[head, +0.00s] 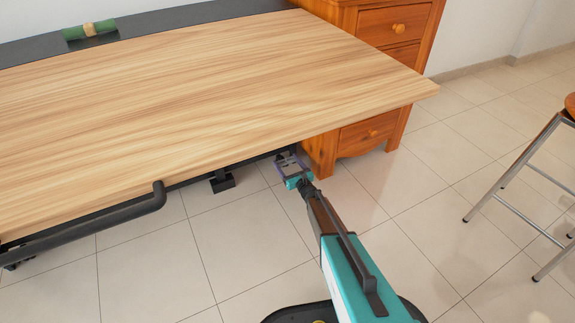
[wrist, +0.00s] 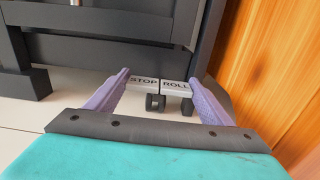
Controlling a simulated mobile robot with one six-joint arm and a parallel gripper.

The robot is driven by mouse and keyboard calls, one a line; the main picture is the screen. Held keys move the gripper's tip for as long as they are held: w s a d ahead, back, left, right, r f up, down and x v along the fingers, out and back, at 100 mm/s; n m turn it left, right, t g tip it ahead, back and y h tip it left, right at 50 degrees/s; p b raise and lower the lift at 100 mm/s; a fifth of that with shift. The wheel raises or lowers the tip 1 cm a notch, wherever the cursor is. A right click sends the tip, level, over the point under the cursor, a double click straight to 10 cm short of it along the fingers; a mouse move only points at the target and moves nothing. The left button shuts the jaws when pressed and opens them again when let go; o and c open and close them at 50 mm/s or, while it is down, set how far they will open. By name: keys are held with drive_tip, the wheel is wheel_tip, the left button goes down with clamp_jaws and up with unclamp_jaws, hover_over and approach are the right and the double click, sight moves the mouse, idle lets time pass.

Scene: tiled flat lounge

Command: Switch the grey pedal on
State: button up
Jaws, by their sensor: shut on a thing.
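The grey pedal (wrist: 144,82) shows in the wrist view as two light grey pads side by side, marked STOP on the left and ROLL on the right (wrist: 175,87). I cannot tell which pad sits lower. My gripper (wrist: 159,76) has its two purple fingers on either side of the pads, shut on the pedal across its width. In the head view, my gripper (head: 289,165) reaches low under the front edge of the wooden table (head: 200,85). The pedal cannot be made out there.
Dark castor wheels (wrist: 155,102) sit below the pads. A dark frame (wrist: 100,50) rises behind them. An orange wooden drawer unit (head: 370,132) stands close on the right. A stool (head: 525,160) is at far right. The tiled floor (head: 430,200) between is clear.

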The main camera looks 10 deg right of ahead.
drive_tip(key=shift+s+a+n+b, duration=0.15)
drive_tip(key=shift+n+b, duration=0.75)
drive_tip(key=shift+n, duration=0.6)
drive_tip(key=o, duration=1)
drive_tip(key=shift+o, duration=0.2)
drive_tip(key=p+v, duration=0.4)
drive_tip(key=v, duration=0.8)
drive_tip(key=shift+s+r+p, duration=0.15)
drive_tip(key=shift+s+p, duration=0.15)
drive_tip(key=shift+p, duration=0.05)
drive_tip(key=shift+s+d, duration=0.25)
drive_tip(key=shift+s, duration=0.3)
